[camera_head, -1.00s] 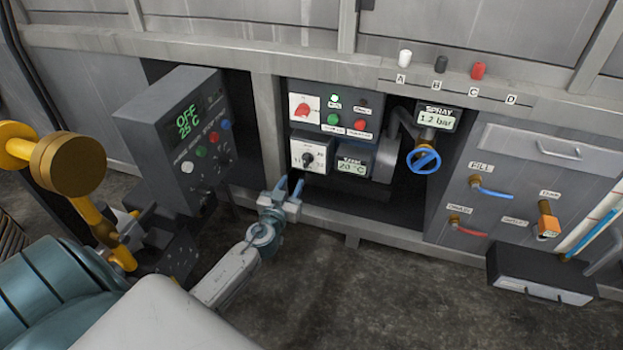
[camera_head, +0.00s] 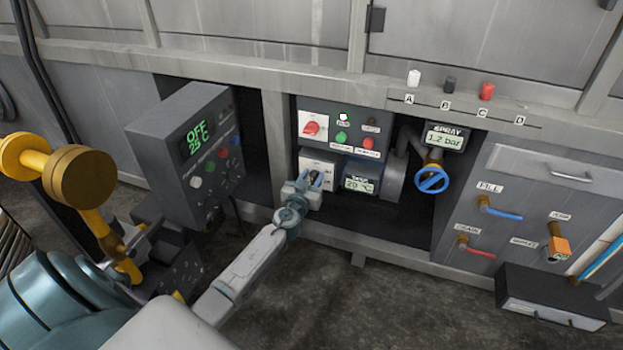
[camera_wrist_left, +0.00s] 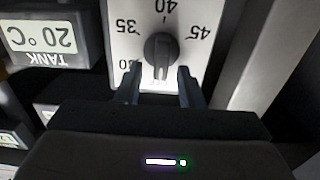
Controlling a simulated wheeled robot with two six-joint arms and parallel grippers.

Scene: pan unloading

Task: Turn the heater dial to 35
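The heater dial is a black knob (camera_wrist_left: 161,50) on a white plate (camera_wrist_left: 125,42) with marks 35, 40 and 45 and a partly hidden one; the plate is upside down in the left wrist view. Which mark the knob points to I cannot tell for sure. In the head view the plate (camera_head: 322,160) is partly hidden by my left gripper (camera_head: 316,179). The left gripper's fingers (camera_wrist_left: 160,86) are apart, on either side of the knob's near end, with gaps visible. The tank display (camera_head: 359,184) beside the dial reads 20 °C. My right gripper is out of view.
Above the dial is a box with a red switch (camera_head: 312,128) and green and red buttons. A blue valve wheel (camera_head: 431,180) and the spray display (camera_head: 446,138) are to the right. A grey control box (camera_head: 185,150) reading OFF 25 °C stands left of my arm.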

